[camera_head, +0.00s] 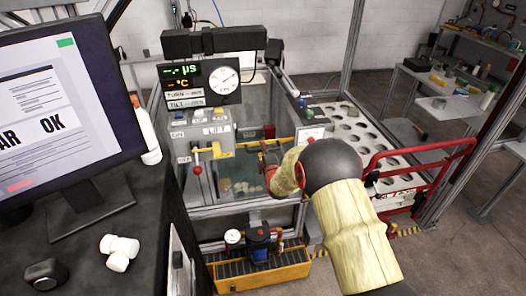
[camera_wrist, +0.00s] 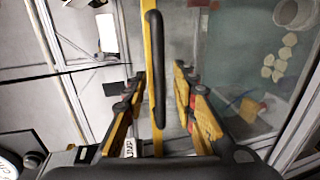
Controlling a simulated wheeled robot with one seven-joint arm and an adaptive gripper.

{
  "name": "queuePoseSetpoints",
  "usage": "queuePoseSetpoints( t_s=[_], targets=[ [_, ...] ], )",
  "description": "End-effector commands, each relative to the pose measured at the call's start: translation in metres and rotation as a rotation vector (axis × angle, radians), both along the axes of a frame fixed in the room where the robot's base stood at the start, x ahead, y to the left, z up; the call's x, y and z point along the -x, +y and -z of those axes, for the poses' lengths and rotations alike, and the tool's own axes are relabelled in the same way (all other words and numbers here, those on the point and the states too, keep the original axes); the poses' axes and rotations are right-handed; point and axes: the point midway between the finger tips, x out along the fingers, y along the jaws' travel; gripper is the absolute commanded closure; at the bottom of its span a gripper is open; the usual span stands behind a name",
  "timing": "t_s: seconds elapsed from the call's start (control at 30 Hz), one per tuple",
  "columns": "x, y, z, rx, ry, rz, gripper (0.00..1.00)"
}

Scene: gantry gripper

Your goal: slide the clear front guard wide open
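The clear front guard (camera_wrist: 240,65) shows in the wrist view as a greenish see-through pane right of a yellow edge bar. A black handle (camera_wrist: 156,55) is fixed along that bar. My gripper (camera_wrist: 160,88) is open, with one finger on each side of the bar and the handle's lower end. I see gaps on both sides; whether a finger touches cannot be told. In the head view my gripper (camera_head: 268,160) is at the front of the tank, partly hidden by my padded arm. The guard is hard to make out there.
A monitor (camera_head: 60,100) and dark desk stand at the left. A yellow tray (camera_head: 262,272) with a pump sits low in front. A red rail (camera_head: 420,155) and a perforated rack (camera_head: 350,130) are at the right. Pale round pieces (camera_wrist: 280,55) show behind the pane.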

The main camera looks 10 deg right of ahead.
Motion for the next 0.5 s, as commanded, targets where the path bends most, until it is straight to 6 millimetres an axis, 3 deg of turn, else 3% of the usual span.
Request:
queuePoseSetpoints(
  t_s=[0.5],
  targets=[
    [0.0003,0.0001,0.0,0.0,0.0,0.0,1.0]
  ],
)
